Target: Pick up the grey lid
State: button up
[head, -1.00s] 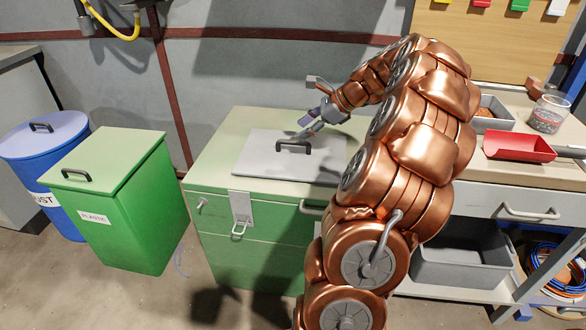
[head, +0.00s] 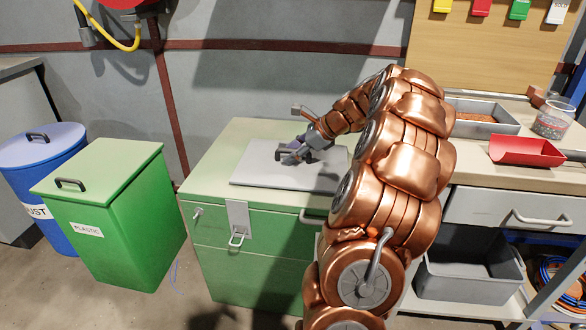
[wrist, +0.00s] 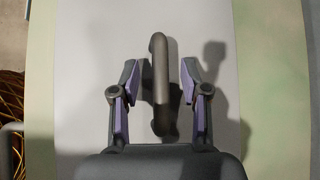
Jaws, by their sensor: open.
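The grey lid (head: 258,174) lies flat on top of the green chest. In the wrist view the lid (wrist: 85,60) fills most of the picture, with its dark bar handle (wrist: 160,85) standing up in the middle. My gripper (head: 287,155) is low over the lid at the handle, which it mostly hides in the head view. In the wrist view my gripper (wrist: 159,70) is open, with one finger on each side of the handle and a visible gap on both sides.
The green chest (head: 255,262) has a latch in front. A green plastic bin (head: 115,225) and a blue bin (head: 45,170) stand left. On the right bench are a grey tray (head: 485,127), a red scoop (head: 525,151) and a jar (head: 552,120).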

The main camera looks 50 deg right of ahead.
grip_shut()
dwell(0.3)
jog(key=shift+r, duration=0.1)
dwell(0.4)
